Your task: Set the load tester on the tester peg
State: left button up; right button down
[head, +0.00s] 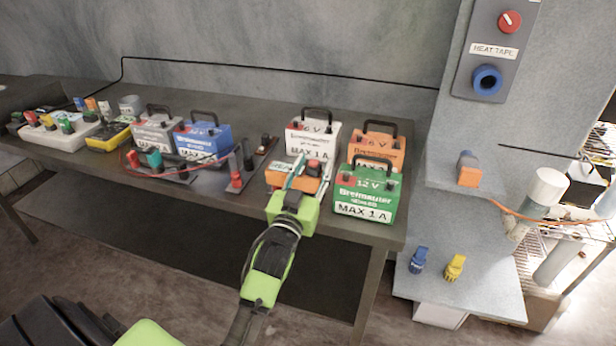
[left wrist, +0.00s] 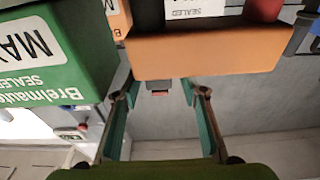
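My left gripper (head: 312,166) is in front of the white battery at the table's right end. Its teal fingers also show in the left wrist view (left wrist: 158,93), spread apart with nothing clearly pinched between them. An orange box with a white label (head: 283,178) is right at the fingers; it fills the top of the left wrist view (left wrist: 205,52). I cannot tell for sure which thing is the load tester. A yellow and black device (head: 108,135) lies farther left. No peg is clearly identifiable. My right gripper is not seen.
The green battery (head: 368,190) stands close to the right of the gripper, with another orange battery (head: 377,148) behind. The white battery (head: 308,136), blue battery (head: 205,140) and black stand with red parts (head: 236,183) are nearby. A wall column (head: 440,180) rises to the right.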

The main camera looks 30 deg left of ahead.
pick_arm(q)
jog(key=v, duration=1.1)
jog(key=shift+s, duration=0.4)
jog(key=s+d+f+m+g+h, duration=0.1)
jog(key=s+d+f+g+h, duration=0.1)
jog(key=s+d+f+g, duration=0.5)
jog(key=s+f+m+g+h, duration=0.2)
jog(key=s+f+g, duration=0.2)
jog(key=f, duration=0.7)
jog(key=s+d+f+m+g, duration=0.1)
jog(key=s+f+g, duration=0.1)
jog(key=s, duration=0.3)
jog(key=s+d+f+g, duration=0.2)
jog(key=s, duration=0.4)
notch_tip(320, 180, down, 27)
jog(key=s+g, duration=0.2)
jog(key=s, duration=0.1)
jog(key=s+a+f+g, duration=0.1)
jog(key=s+a+f, duration=0.2)
jog(key=s+f, duration=1.2)
jog(key=shift+s+f+m, duration=0.3)
jog(key=shift+s+m, duration=0.1)
jog(key=shift+s, duration=0.5)
